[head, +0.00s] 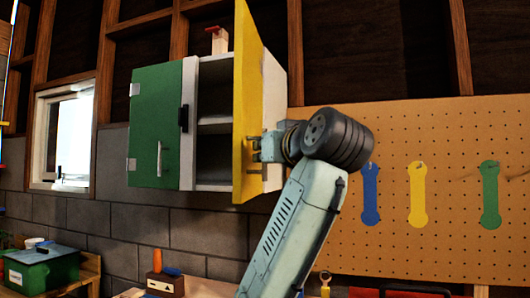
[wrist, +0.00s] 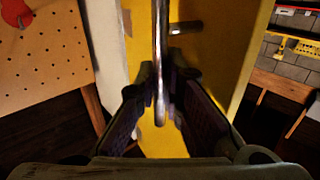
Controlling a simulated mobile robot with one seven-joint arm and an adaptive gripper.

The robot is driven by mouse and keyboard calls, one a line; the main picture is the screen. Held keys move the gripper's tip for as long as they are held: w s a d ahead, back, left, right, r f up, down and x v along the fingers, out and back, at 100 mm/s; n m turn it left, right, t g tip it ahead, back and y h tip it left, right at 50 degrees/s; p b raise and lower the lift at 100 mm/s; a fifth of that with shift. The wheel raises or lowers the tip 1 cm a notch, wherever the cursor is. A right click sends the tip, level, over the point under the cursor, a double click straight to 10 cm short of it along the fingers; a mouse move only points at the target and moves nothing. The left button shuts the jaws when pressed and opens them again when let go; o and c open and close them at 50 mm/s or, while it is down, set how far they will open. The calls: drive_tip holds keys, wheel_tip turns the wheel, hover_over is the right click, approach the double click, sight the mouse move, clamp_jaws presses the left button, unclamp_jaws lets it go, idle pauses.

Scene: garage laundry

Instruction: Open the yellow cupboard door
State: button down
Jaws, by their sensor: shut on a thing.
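The yellow cupboard door (head: 245,105) stands swung open from the white cupboard (head: 213,128), which shows its shelves inside. My gripper (head: 258,148) is at the lower part of the yellow door. In the wrist view my gripper (wrist: 163,95) is shut on the metal bar handle (wrist: 161,40) of the yellow door (wrist: 215,35). The green door (head: 158,125) on the left half of the cupboard is shut, with its own metal handle (head: 160,159). My arm covers part of the area right of the door.
A pegboard (head: 440,250) with blue, yellow and green hanging shapes fills the right wall. A small red-topped object (head: 217,41) stands on the cupboard. A green box (head: 42,268) sits at lower left. A bench with tools lies below.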

drive_tip(key=c, duration=1.7)
unclamp_jaws()
drive_tip(key=v, duration=1.2)
